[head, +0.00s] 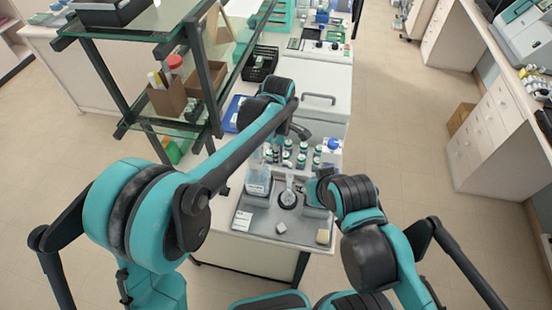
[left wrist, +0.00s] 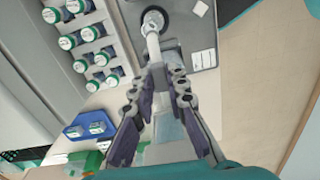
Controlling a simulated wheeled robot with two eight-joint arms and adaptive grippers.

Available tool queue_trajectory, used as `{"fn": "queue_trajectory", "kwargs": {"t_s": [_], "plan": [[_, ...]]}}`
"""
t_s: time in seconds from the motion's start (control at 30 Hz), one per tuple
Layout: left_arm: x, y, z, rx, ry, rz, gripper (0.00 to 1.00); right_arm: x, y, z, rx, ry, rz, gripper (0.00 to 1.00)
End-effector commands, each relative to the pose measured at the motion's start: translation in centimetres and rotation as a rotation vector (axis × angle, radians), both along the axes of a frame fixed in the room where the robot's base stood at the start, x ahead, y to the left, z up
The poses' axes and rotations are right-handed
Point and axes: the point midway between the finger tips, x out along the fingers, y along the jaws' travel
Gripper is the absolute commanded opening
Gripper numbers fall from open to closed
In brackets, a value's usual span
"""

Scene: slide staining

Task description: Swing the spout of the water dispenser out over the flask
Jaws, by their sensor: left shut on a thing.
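The dark ring by the flask (left wrist: 153,19) lies past the fingertips. My right gripper (head: 317,190) is low beside the flask, its jaws hidden.
Several capped bottles (head: 302,160) stand behind the flask; they fill the upper left of the left wrist view (left wrist: 90,33). A glass shelf (head: 125,40) stands left.

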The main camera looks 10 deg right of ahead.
Motion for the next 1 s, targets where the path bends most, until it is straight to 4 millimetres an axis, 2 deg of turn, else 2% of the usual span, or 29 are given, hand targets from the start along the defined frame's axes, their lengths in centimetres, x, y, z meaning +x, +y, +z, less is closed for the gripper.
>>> {"fn": "queue_trajectory", "kwargs": {"t_s": [0.23,0.7,0.73,0.8,1.0], "plan": [[0.41,-0.21,0.03,-0.001,0.000,0.060,0.00,0.00,0.00,-0.16,0.000,0.000,0.000,0.40],[0.47,-0.22,0.05,-0.001,0.000,0.070,0.00,0.00,0.00,-0.17,0.000,0.000,0.000,0.40],[0.46,-0.23,0.04,-0.001,0.000,0.069,0.22,0.00,0.00,-0.17,0.000,0.000,0.000,0.40],[0.47,-0.22,0.04,-0.001,0.000,0.069,0.36,0.00,0.00,-0.17,0.000,0.000,0.000,0.40],[0.46,-0.22,0.02,0.000,0.000,0.069,0.36,0.00,0.00,-0.17,0.000,0.000,0.000,0.40]]}}
